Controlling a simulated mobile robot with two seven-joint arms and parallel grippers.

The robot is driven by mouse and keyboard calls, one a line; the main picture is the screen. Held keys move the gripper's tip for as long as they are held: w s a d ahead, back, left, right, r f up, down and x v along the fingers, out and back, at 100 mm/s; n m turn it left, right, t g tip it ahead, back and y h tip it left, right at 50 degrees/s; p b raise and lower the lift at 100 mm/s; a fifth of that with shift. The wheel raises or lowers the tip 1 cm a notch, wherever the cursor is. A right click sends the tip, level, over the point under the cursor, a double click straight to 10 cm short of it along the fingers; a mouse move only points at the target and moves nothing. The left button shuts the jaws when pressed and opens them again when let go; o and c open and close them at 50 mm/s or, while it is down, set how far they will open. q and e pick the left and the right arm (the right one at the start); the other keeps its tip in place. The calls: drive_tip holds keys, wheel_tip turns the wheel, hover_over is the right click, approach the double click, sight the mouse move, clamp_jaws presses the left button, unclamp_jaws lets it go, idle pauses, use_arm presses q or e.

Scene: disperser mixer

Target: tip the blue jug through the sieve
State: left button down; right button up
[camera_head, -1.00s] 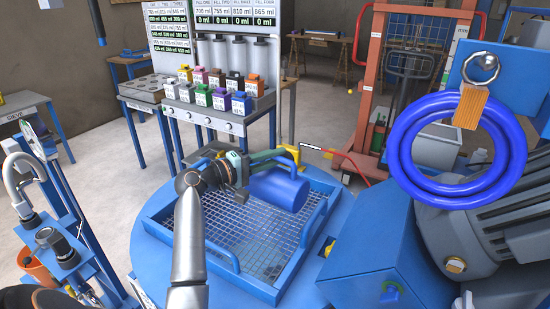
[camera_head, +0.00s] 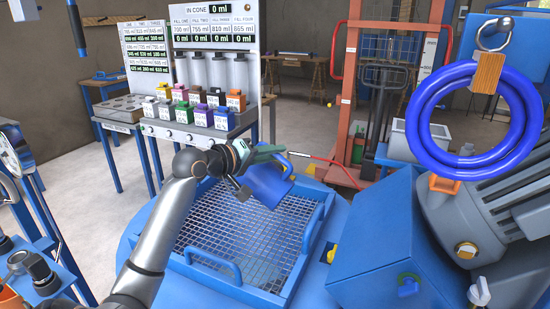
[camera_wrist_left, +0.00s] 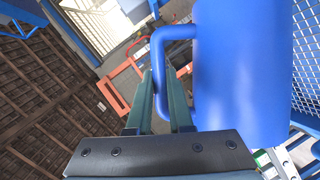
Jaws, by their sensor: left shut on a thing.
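The blue jug (camera_head: 267,186) is in the air over the back part of the sieve, a metal mesh in a blue frame (camera_head: 222,283). The jug is tilted; its inside and any contents cannot be made out. My left gripper (camera_head: 272,152) is shut on its handle. In the left wrist view the two green fingers (camera_wrist_left: 160,105) lie at the handle, with the jug's blue body (camera_wrist_left: 242,70) to their right. No liquid shows on the mesh. My right gripper is not in view.
A bench with several coloured containers (camera_head: 203,115) and a fill display (camera_head: 213,22) stands behind the sieve. A blue housing (camera_head: 385,245), a grey motor (camera_head: 475,225) and a hanging blue ring hose (camera_head: 413,130) are at right. An orange lift frame (camera_head: 349,90) stands behind.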

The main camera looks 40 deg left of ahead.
use_arm(q)
drive_tip(key=shift+r+m+g, duration=0.3)
drive_tip(key=shift+r+m, duration=0.1)
drive_tip(key=shift+m, duration=0.4)
drive_tip(key=shift+r+m+g+y, duration=0.4)
drive_tip(key=shift+r+m+y, duration=0.2)
drive_tip(key=shift+m+y, duration=0.45)
drive_tip(key=r+m+y+p, duration=0.1)
drive_tip(key=p, duration=0.1)
drive_tip(key=m+p, duration=0.2)
drive_tip(key=p, duration=0.1)
drive_tip(key=shift+r+m+g+y, duration=0.25)
drive_tip(key=shift+r+g+y, duration=0.1)
drive_tip(key=shift+g, duration=0.05)
drive_tip(key=shift+m+y+p, duration=0.5)
drive_tip(key=shift+m+p, duration=0.1)
drive_tip(key=shift+f, duration=0.15)
